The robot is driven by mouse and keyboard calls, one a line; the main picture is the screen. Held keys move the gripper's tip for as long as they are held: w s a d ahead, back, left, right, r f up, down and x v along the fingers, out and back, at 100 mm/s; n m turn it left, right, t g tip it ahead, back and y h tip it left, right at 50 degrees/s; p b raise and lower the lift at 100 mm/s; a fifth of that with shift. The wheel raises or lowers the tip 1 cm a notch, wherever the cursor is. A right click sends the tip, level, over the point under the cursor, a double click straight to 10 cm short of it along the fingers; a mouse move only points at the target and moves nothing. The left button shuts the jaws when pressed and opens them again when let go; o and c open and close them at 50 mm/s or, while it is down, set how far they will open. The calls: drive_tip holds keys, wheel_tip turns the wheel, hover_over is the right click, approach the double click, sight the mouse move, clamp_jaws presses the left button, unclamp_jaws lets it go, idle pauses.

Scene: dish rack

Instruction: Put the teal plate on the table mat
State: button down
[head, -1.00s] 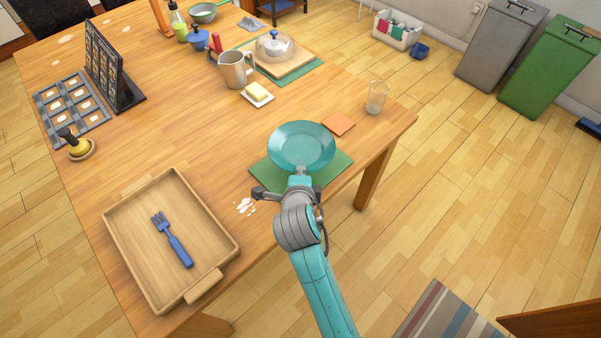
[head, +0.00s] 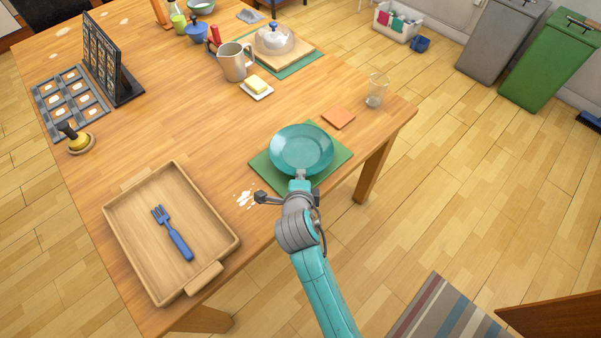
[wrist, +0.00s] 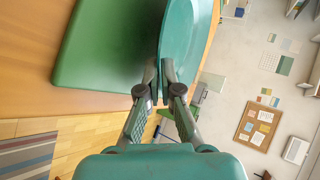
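The teal plate (head: 301,148) is face up over the green table mat (head: 337,168), whose edges show around it. In the wrist view the plate (wrist: 188,38) lies just beside the mat's face (wrist: 108,45), very near it. I cannot tell whether they touch. My gripper (head: 299,183) is at the plate's near rim. In the wrist view its two fingers (wrist: 162,76) are closed on either side of that rim.
A wooden tray (head: 133,241) with a blue fork (head: 173,233) is to the left. A butter dish (head: 257,91) and a metal pitcher (head: 233,63) are farther back.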

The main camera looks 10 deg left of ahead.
drive_tip(key=shift+f, duration=0.15)
idle(0.3)
drive_tip(key=shift+f, duration=0.6)
drive_tip(key=shift+f, duration=0.25)
drive_tip(key=c, duration=1.2)
unclamp_jaws()
drive_tip(key=shift+c, duration=0.2)
drive_tip(key=shift+f, duration=0.1)
drive_tip(key=v, duration=1.2)
clamp_jaws()
